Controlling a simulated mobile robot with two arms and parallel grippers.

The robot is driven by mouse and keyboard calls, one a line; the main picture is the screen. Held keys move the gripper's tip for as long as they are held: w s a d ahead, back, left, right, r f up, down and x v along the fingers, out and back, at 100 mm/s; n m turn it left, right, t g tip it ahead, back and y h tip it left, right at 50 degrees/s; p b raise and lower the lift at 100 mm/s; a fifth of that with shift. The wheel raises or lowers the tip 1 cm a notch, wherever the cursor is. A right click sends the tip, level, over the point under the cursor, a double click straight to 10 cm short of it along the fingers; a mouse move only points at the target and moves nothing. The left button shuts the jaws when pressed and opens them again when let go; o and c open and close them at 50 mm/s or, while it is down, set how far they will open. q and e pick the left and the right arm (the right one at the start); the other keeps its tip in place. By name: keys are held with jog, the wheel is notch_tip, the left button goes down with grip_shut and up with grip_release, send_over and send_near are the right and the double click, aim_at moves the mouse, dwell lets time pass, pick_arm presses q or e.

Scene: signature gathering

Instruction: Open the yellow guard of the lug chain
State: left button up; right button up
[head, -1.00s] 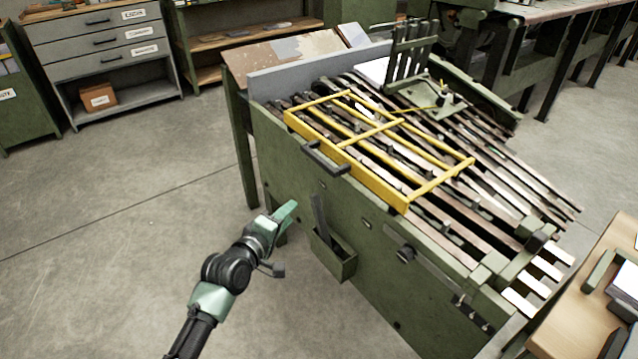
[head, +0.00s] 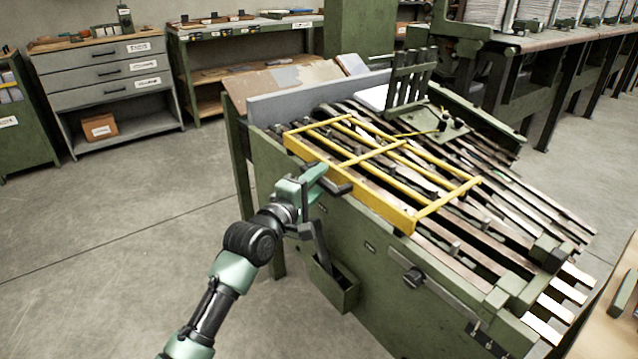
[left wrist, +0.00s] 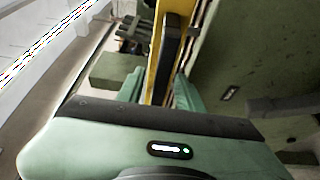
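The yellow guard (head: 350,186) is a barred frame lying down over the lug chain (head: 461,232) of the green machine. Its dark handle (head: 338,188) sticks out from the near long bar, and also shows in the left wrist view (left wrist: 168,62). My left gripper (head: 318,178) is at the left end of this handle. In the left wrist view my fingers (left wrist: 160,92) stand apart, with the handle and a yellow strip seen between them. Whether they touch the handle cannot be told. My right gripper is not in view.
A wooden table (head: 612,300) stands at the right edge. The floor (head: 110,270) at left is clear.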

pick_arm(q)
jog(key=shift+w, duration=0.1)
grip_shut()
jog(key=shift+f, duration=0.1)
dwell(1.3)
